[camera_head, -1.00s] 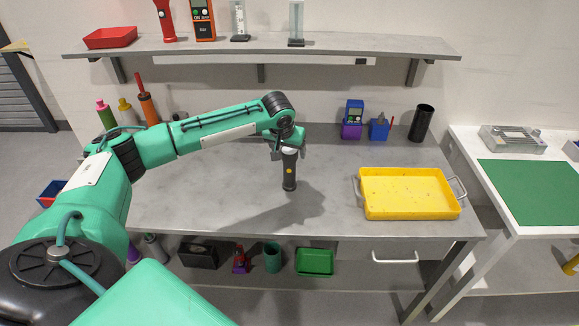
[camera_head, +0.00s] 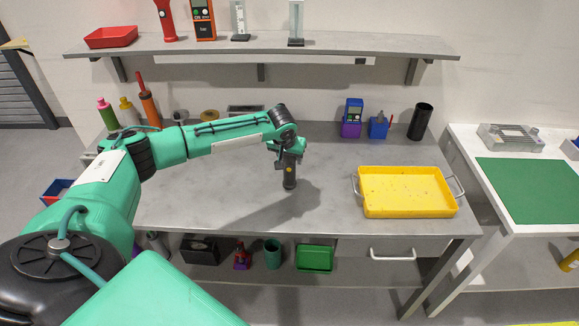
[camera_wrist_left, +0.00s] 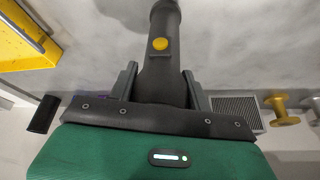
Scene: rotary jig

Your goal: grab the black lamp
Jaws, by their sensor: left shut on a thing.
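The black lamp (camera_head: 290,172) stands upright on the grey workbench (camera_head: 225,215), near its middle. It looks like a dark torch with a yellow button, which shows clearly in the left wrist view (camera_wrist_left: 160,62). My left gripper (camera_head: 289,152) has come down over the lamp's upper part. In the left wrist view its two fingers (camera_wrist_left: 160,85) lie on either side of the lamp and are shut on it. The lamp's top is hidden by the gripper in the head view. My right gripper is not in view.
A yellow tray (camera_head: 405,213) with handles lies to the right of the lamp. A black cylinder (camera_head: 420,122) and blue and purple holders (camera_head: 351,130) stand at the back. A shelf (camera_head: 260,45) overhangs the bench's rear. The bench around the lamp is clear.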

